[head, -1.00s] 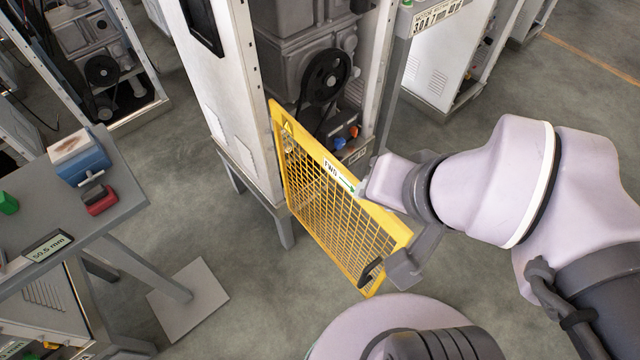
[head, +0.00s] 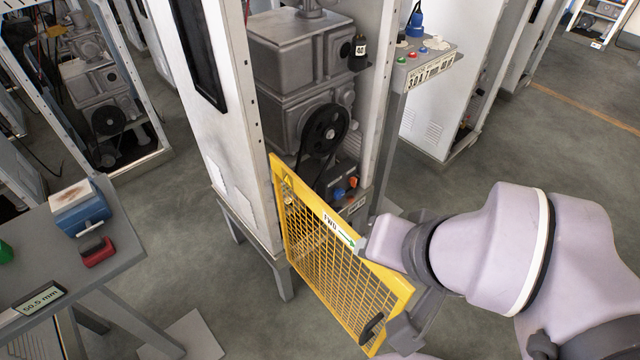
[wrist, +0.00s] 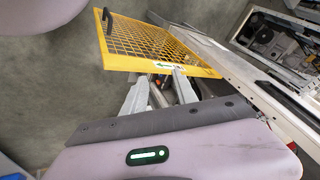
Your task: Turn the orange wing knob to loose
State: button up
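The orange wing knob (head: 352,182) is small in the head view, low inside the open machine cabinet, beside a blue knob (head: 338,194). Its exact angle is too small to read. A yellow mesh guard door (head: 335,265) hangs open in front of the cabinet, with a "FWD" arrow label on its top rail. In the wrist view my gripper (wrist: 160,87) has its two grey fingers apart, with nothing held between them. Small orange and dark parts show beyond the fingers, below the guard's edge. In the head view my arm hides the fingertips.
My arm is close to the guard's right end, near its black handle (head: 372,328). The cabinet's white side panel (head: 222,130) and a black pulley (head: 325,130) border the knob area. A bench (head: 120,250) with a blue vise-like device stands left. Open floor lies between.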

aim_at(353, 180)
jog(key=i+l, duration=0.1)
jog(key=l, duration=0.25)
jog(key=i+l, duration=0.15)
jog(key=l, duration=0.25)
jog(key=i+l+u, duration=0.1)
jog(key=l, duration=0.25)
jog(key=i+l, duration=0.15)
jog(key=l, duration=0.25)
jog(key=i+l, duration=0.1)
jog(key=l, duration=0.25)
jog(key=i+j, duration=0.5)
jog(key=i, duration=0.25)
